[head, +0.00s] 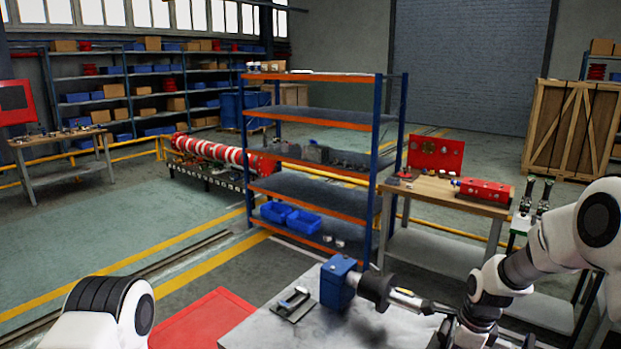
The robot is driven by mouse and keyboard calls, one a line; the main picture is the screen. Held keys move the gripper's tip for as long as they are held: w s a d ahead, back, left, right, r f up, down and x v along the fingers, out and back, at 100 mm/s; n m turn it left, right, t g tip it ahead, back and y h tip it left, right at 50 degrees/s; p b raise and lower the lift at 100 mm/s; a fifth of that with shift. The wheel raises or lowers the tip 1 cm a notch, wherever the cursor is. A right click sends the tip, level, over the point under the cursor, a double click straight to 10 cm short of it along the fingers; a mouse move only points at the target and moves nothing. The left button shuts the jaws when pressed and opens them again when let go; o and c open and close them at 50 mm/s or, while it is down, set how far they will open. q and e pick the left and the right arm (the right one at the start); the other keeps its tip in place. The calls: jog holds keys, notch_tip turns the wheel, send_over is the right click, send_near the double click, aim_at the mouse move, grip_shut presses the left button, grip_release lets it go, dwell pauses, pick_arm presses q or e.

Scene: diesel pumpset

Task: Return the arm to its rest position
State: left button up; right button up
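My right arm (555,243) comes in from the right and bends down over the grey workbench (262,325). My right gripper (447,326) is dark and low at the bench's right side, close to the end of a silver shaft. Its fingers are small and partly cut off by the lower edge, so I cannot tell whether they are open or touch the shaft. The shaft (408,297) runs from a dark round part on a blue block (338,283) on the bench. Of my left arm (100,314) only a white and black joint shows at the lower left; its gripper is out of view.
A small metal fixture (293,304) lies on the bench left of the blue block. A red mat or panel (203,321) lies left of the bench. A blue-and-orange shelf rack (313,190) stands behind, and a wooden table (447,192) with red parts is at the back right.

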jog(key=s+a+f+n, duration=0.1)
jog(key=s+f+n, duration=0.2)
jog(key=f, duration=0.3)
jog(key=s+a+f+n, duration=0.2)
jog(key=f+n, duration=0.1)
jog(key=f, duration=0.3)
jog(key=s+a+f+n, duration=0.1)
jog(key=s+f+n, duration=0.2)
jog(key=s+n, duration=0.45)
jog(key=s+a+f+n+g+h+b, duration=0.1)
jog(key=s+f+n, duration=0.25)
jog(key=s, duration=0.65)
jog(key=s+a+f+n, duration=0.1)
jog(key=s+f+n, duration=0.2)
jog(key=s+n, duration=0.45)
pick_arm(q)
notch_tip(320, 180, down, 14)
jog(key=w+b, duration=0.1)
jog(key=b, duration=1.1)
jog(key=shift+w+b, duration=0.3)
pick_arm(e)
notch_tip(320, 180, down, 12)
jog(key=s+m, duration=0.1)
jog(key=m, duration=0.1)
jog(key=shift+d, duration=0.2)
pick_arm(q)
jog(key=shift+w, duration=0.1)
pick_arm(e)
jog(key=shift+w, duration=0.1)
